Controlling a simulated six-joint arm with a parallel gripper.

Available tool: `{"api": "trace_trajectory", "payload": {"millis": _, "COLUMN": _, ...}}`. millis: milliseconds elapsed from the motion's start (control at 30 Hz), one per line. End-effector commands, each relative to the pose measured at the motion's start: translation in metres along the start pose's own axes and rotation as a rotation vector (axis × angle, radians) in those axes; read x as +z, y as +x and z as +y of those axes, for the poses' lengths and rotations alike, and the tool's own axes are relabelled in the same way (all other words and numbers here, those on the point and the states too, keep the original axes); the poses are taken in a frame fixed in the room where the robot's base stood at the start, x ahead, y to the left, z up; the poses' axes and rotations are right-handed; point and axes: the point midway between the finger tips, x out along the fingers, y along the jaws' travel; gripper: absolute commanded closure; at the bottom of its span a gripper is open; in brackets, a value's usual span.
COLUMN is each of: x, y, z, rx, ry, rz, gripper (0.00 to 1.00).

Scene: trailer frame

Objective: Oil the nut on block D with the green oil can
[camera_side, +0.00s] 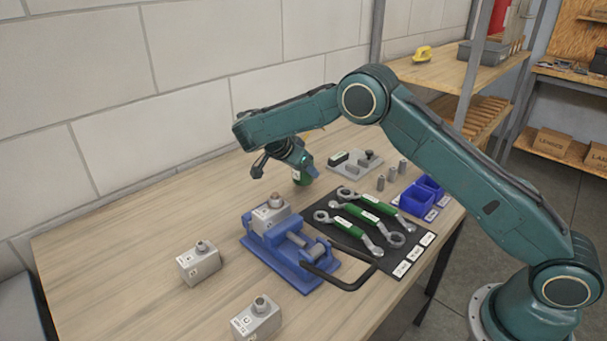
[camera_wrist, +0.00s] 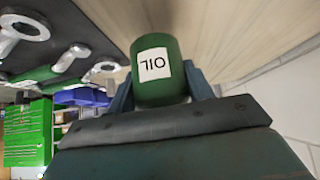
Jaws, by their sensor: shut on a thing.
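My gripper (camera_wrist: 160,88) is shut on the green oil can (camera_wrist: 178,60), with a finger on each side of it. The can's white label reads OIL, upside down in the wrist view. In the side view the can (camera_side: 302,177) hangs under my gripper, above the table behind the blue vise (camera_side: 300,270). Three grey blocks with nuts on top show: one in the vise (camera_side: 270,213), one at the left (camera_side: 199,265) and one at the front (camera_side: 258,321). Their letters are too small to read surely. My gripper is apart from all three.
Green-handled wrenches (camera_side: 352,226) lie on a black mat (camera_side: 395,262) right of the vise. The table's left part (camera_side: 110,240) is clear.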

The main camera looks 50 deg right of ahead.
Motion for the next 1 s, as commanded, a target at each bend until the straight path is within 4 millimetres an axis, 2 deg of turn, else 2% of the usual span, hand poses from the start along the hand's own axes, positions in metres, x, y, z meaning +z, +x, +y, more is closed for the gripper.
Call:
{"api": "trace_trajectory", "payload": {"millis": 433, "x": -0.017, "y": -0.021, "z": 0.0, "rx": -0.002, "ry": 0.003, "rz": 0.0, "gripper": 0.71}}
{"api": "trace_trajectory", "payload": {"millis": 833, "x": -0.017, "y": -0.022, "z": -0.001, "rx": -0.007, "ry": -0.004, "rz": 0.0, "gripper": 0.71}}
{"api": "trace_trajectory", "payload": {"millis": 1000, "x": -0.009, "y": -0.031, "z": -0.002, "rx": -0.04, "ry": -0.043, "rz": -0.004, "gripper": 0.71}}
